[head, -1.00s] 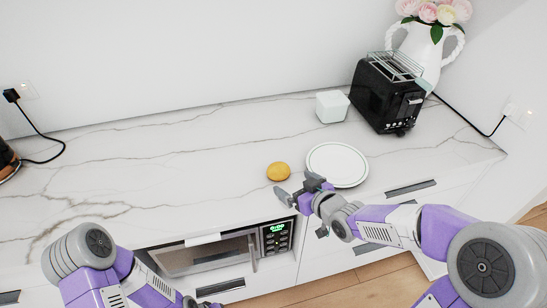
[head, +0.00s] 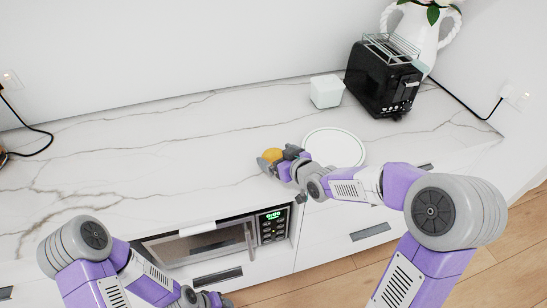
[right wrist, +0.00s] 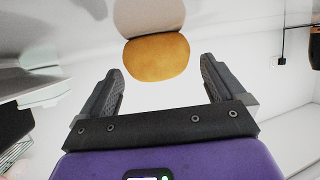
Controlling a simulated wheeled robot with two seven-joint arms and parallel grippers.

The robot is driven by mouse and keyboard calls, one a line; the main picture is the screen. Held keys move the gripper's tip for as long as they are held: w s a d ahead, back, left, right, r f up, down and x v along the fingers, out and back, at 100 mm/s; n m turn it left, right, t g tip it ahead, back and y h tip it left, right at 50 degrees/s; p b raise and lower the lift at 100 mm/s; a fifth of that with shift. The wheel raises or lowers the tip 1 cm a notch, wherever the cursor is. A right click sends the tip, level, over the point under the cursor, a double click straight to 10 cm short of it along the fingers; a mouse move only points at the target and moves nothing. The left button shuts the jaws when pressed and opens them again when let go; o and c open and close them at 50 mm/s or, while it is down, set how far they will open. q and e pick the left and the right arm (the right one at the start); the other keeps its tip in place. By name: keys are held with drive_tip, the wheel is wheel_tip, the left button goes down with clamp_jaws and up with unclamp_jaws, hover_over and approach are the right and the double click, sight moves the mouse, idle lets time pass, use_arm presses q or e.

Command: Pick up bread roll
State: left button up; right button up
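The bread roll (head: 273,155) is a small golden-brown oval on the marble counter, left of the plate, partly covered by my right gripper. In the right wrist view the roll (right wrist: 156,60) lies between and just beyond the two fingertips, with a gap on each side. My right gripper (head: 278,160) is open and low at the counter, its fingers on either side of the roll. A pale rounded shape (right wrist: 149,17) adjoins the roll in the right wrist view; I cannot tell what it is. My left gripper (head: 212,299) is low at the bottom edge, mostly cut off.
A white plate (head: 343,135) lies right of the roll, partly behind my right arm. A pale cube-shaped box (head: 326,92), a black toaster (head: 382,82) and a white vase (head: 418,35) stand behind. A microwave (head: 205,243) sits below the counter. The counter's left is clear.

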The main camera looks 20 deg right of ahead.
drive_tip(key=c, duration=0.6)
